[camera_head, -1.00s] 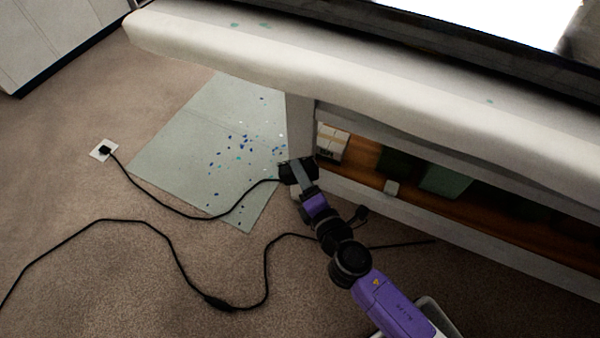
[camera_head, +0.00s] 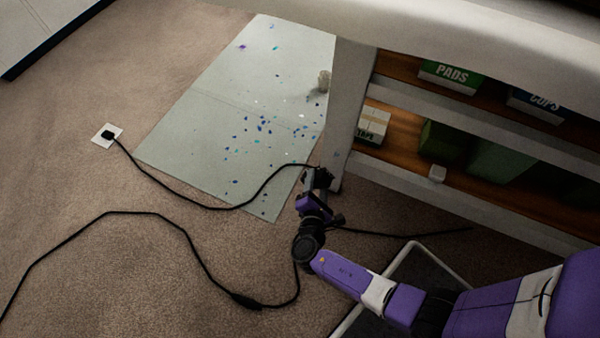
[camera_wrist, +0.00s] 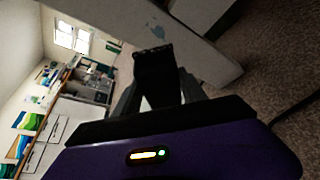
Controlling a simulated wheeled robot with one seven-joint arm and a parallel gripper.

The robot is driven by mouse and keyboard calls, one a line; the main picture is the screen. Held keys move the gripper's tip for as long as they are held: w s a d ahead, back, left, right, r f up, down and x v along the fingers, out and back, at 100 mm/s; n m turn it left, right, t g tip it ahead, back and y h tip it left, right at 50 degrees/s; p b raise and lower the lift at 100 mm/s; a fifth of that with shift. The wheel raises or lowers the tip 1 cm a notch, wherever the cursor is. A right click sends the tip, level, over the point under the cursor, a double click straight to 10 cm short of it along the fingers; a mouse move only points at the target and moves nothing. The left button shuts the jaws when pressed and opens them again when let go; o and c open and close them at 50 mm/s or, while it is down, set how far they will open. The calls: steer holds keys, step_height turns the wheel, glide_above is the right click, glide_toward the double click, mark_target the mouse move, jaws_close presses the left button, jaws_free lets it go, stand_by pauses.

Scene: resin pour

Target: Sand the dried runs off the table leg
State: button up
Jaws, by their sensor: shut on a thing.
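The pale table leg (camera_head: 347,110) stands at the left end of the shelving under the table. It also shows in the wrist view (camera_wrist: 205,55), tilted across the picture, with a small blue-grey mark (camera_wrist: 157,31) on it that may be a dried run. My gripper (camera_head: 318,180) is low, close beside the foot of the leg. It is shut on a dark block-like tool (camera_wrist: 158,75), which looks like a sander. In the wrist view the tool overlaps the leg; I cannot tell whether they touch.
A black cord (camera_head: 180,200) runs from a wall or floor socket (camera_head: 107,135) towards my gripper. Another cord (camera_head: 190,250) loops below. Shelves hold boxes (camera_head: 450,77).

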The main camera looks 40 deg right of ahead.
mark_target(342, 158)
steer(key=shift+s+d+r+g, duration=0.2)
steer(key=shift+s+g, duration=0.1)
steer(key=shift+n, duration=0.3)
steer(key=shift+d, duration=0.15)
steer(key=shift+w+d+b, duration=0.1)
steer(key=shift+w+d, duration=0.25)
steer(key=shift+d, duration=0.55)
steer(key=shift+w+d+b, duration=0.15)
steer(key=shift+w+d, duration=0.15)
steer(key=shift+d, duration=0.6)
steer(key=shift+w+d+b, duration=0.1)
steer(key=shift+w+d, duration=0.25)
steer(key=shift+d, duration=0.55)
steer(key=shift+w+d, duration=0.2)
steer(key=shift+d, duration=0.3)
steer(key=shift+w+d, duration=0.2)
steer(key=shift+d, duration=0.25)
steer(key=shift+s, duration=0.1)
steer(key=shift+s+d, duration=0.3)
steer(key=shift+s, duration=0.65)
steer(key=shift+s+d, duration=0.3)
steer(key=shift+s, duration=0.6)
steer(key=shift+w+d, duration=0.1)
steer(key=shift+d, duration=0.05)
